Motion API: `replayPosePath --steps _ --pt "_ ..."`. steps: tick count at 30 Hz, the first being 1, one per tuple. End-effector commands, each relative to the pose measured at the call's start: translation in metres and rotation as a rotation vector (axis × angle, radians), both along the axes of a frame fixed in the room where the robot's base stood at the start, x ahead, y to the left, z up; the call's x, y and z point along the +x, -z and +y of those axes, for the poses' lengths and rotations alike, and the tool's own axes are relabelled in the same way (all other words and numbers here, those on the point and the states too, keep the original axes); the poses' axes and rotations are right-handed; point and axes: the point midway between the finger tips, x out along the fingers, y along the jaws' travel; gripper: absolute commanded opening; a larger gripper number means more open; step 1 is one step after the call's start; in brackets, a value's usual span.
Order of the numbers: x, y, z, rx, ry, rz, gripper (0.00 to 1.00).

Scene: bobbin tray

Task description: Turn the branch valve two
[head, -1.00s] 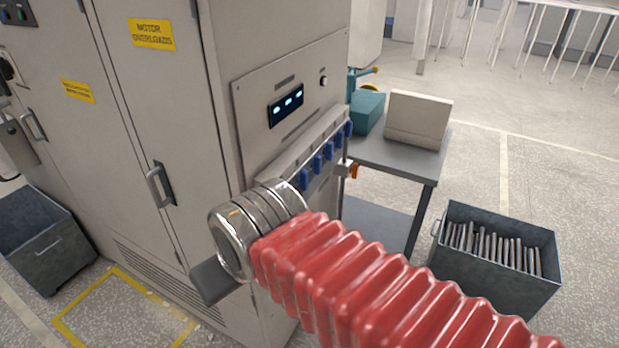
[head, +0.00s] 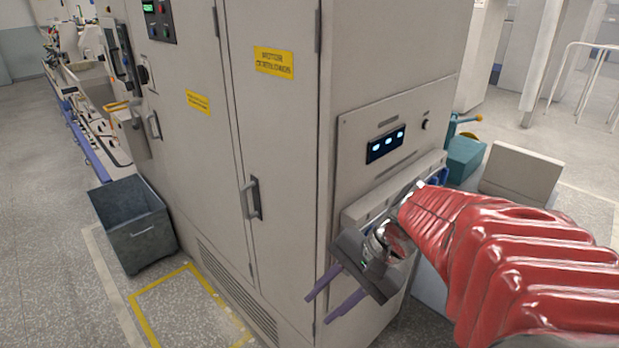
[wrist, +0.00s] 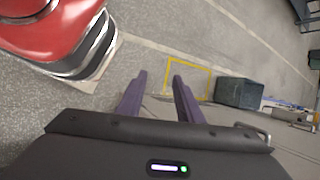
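A pale manifold (head: 358,212) sticks out from the side of the grey cabinet, under a panel with a small lit display (head: 385,145). A blue valve handle (head: 443,174) shows at its right end; my arm hides most of the valve row, so I cannot tell which is branch valve two. My gripper (head: 317,310) is in front of the cabinet's corner, low and left of the manifold, pointing away from the valves. Its two purple fingers are apart with nothing between them, also in the wrist view (wrist: 159,78). It touches no valve that I can see.
A dark bin (head: 140,238) stands on the floor at left, near a yellow floor outline (head: 150,318). The cabinet door has a protruding handle (head: 252,198). A teal device (head: 465,158) and a beige box (head: 519,172) are behind my arm at right.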

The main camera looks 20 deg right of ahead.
Motion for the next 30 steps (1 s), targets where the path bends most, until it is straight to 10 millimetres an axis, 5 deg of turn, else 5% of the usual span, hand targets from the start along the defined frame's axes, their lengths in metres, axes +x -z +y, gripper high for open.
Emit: replayPosePath --steps 8,17,30 --pt "0.025 0.000 -0.048 0.331 0.339 0.074 0.33" --pt "0.042 -0.005 -0.130 0.699 0.682 0.071 0.33" --pt "0.011 -0.005 -0.286 1.210 1.095 -0.085 0.33"
